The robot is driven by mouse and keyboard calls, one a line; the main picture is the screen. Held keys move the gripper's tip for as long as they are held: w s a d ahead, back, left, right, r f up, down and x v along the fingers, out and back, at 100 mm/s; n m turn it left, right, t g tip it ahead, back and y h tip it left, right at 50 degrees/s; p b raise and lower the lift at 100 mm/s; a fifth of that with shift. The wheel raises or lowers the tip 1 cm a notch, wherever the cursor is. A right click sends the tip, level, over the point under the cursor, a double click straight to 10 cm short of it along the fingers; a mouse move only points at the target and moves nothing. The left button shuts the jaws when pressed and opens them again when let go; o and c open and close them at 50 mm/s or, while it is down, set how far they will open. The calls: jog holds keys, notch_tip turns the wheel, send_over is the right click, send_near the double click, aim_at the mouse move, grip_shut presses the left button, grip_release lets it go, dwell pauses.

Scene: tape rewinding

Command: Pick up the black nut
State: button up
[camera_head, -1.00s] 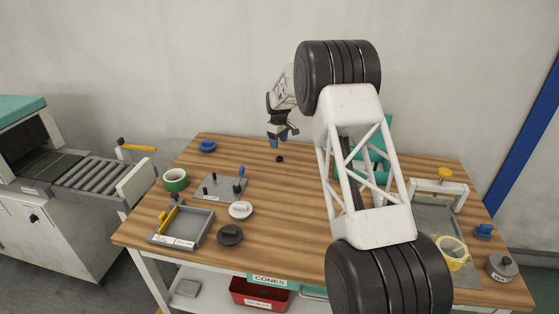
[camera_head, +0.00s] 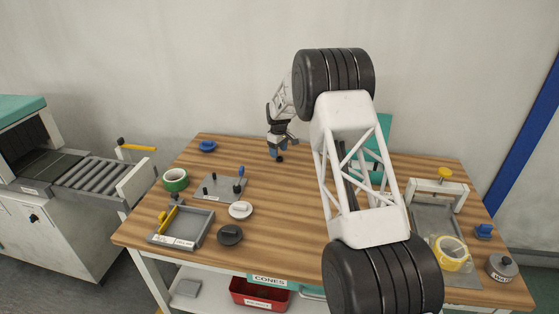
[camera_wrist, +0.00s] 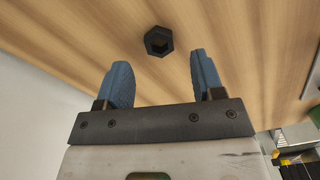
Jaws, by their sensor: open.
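The black nut (camera_wrist: 159,41) is a dark hexagonal ring lying flat on the wooden table. In the wrist view it sits just past the fingertips, about centred between the two blue fingers. My gripper (camera_wrist: 160,76) is open and empty, pointing at the nut. In the head view my gripper (camera_head: 277,149) is low over the back middle of the table, and the nut (camera_head: 279,158) is at its tips, partly hidden. I cannot tell whether the fingers touch the table.
A blue part (camera_head: 208,146) lies at the back left. A green tape roll (camera_head: 175,180), a grey peg plate (camera_head: 219,187) and a grey tray (camera_head: 196,229) stand at the left. A yellow tape roll (camera_head: 462,255) is at the right. The table around the nut is clear.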

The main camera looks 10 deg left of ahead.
aim_at(280, 159)
jog(key=shift+f, duration=1.5)
jog(key=c, duration=1)
